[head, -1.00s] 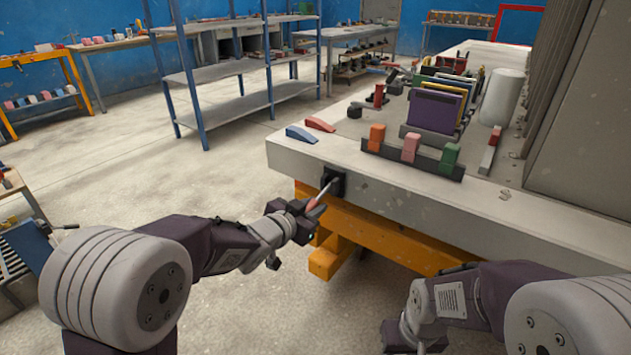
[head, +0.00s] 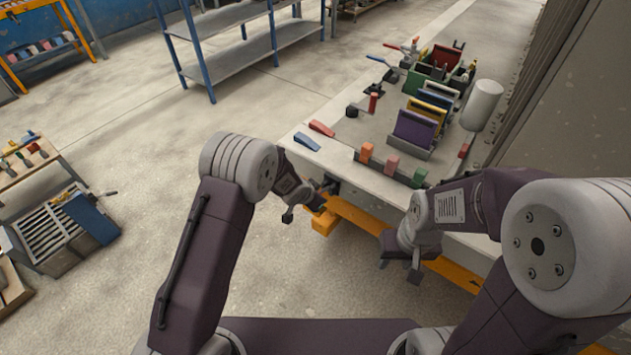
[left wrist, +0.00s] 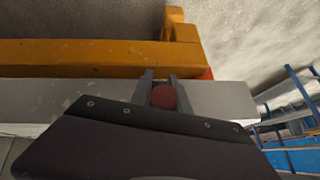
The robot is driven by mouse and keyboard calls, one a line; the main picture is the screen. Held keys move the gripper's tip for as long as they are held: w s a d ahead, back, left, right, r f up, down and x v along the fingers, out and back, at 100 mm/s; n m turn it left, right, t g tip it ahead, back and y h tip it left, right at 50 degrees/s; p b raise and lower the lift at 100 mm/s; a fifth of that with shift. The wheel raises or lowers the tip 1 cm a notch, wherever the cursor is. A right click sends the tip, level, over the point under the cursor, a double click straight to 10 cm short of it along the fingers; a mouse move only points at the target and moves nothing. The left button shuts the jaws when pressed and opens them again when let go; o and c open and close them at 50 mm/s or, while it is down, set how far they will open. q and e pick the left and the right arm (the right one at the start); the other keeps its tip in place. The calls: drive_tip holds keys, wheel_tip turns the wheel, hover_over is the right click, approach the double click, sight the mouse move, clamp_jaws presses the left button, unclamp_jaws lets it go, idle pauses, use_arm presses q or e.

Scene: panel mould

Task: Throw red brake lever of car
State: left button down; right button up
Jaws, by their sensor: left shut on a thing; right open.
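The car is a pale grey flat deck (head: 355,178) on an orange frame (head: 350,215). Its dark lever mount (head: 330,186) sits on the near left end of the deck. My left gripper (head: 318,204) is beside this mount and hides most of the lever in the head view. In the left wrist view the round red knob of the brake lever (left wrist: 164,97) lies between the two fingers of my left gripper, which is shut on it. My right gripper (head: 400,266) is open and empty, in front of the deck's near side.
On the deck stand orange, pink and green blocks (head: 392,165) on a dark rail, a bin with coloured panels (head: 414,130) and a white cylinder (head: 482,104). Red and blue wedges (head: 306,141) lie near the left edge.

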use_arm(q)
drive_tip(key=shift+r+g+p, duration=0.3)
drive_tip(key=shift+r+p, duration=0.3)
drive_tip(key=shift+p, duration=0.55)
drive_tip(key=shift+w+f+p, duration=0.15)
drive_tip(key=shift+f+p, duration=0.05)
drive_tip(key=shift+p, duration=0.55)
use_arm(e)
drive_tip(key=shift+r, duration=2.7)
use_arm(q)
drive_tip(key=c, duration=1.3)
unclamp_jaws()
drive_tip(key=shift+d+y, duration=0.1)
drive_tip(key=shift+y, duration=0.2)
use_arm(e)
drive_tip(key=shift+d, duration=0.1)
use_arm(q)
drive_tip(key=shift+o, duration=0.2)
drive_tip(key=p+v, duration=0.1)
drive_tip(key=v, duration=0.8)
use_arm(e)
drive_tip(key=shift+r, duration=0.7)
